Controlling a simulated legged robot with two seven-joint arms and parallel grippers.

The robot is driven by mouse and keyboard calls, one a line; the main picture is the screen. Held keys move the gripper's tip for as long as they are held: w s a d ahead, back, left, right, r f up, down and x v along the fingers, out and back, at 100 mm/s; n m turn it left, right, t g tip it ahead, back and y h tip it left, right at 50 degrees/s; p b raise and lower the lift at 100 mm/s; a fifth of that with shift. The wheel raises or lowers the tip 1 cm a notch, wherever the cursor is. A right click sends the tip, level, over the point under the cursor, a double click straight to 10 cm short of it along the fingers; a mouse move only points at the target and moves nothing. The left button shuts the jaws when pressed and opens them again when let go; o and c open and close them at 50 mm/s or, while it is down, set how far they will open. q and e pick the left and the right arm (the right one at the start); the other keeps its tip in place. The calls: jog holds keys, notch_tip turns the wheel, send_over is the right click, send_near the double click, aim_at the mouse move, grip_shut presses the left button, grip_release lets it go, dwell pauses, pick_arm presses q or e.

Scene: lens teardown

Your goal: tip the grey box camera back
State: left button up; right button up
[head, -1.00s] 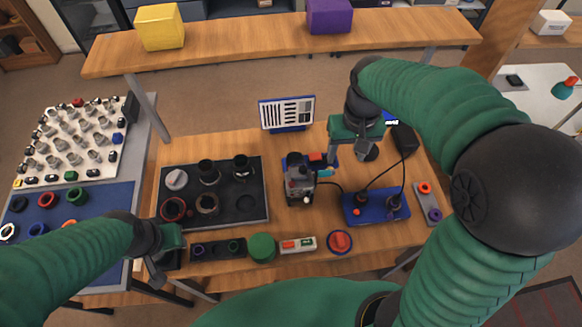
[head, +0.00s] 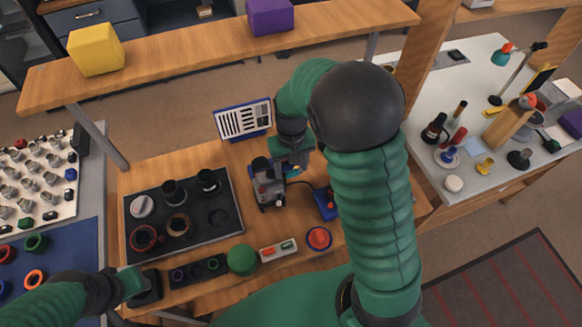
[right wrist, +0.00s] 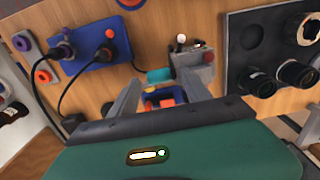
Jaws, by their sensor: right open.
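The grey box camera (head: 268,186) stands on the wooden table, right of the black tray, with a dark top part. Whether it is tilted is hard to tell. It also shows in the right wrist view (right wrist: 192,68), close to one finger. My right gripper (head: 291,158) is just behind and right of the camera, partly hidden by my arm. In the right wrist view its fingers (right wrist: 160,92) are apart, with a blue and orange part (right wrist: 163,99) visible between them; contact is unclear. My left gripper (head: 141,287) is low at the table's front left corner, its jaw gap unclear.
The black tray (head: 232,231) with several lens parts lies left of the camera. A striped chart (head: 243,120) stands behind. A blue plate with plugs and cables (right wrist: 92,58) is on the camera's other side. A green round piece (head: 242,259) and red button (head: 319,238) lie in front.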

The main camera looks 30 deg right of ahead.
jog(key=shift+f, duration=0.55)
jog(key=shift+d, duration=0.1)
jog(key=c, duration=0.4)
grip_shut()
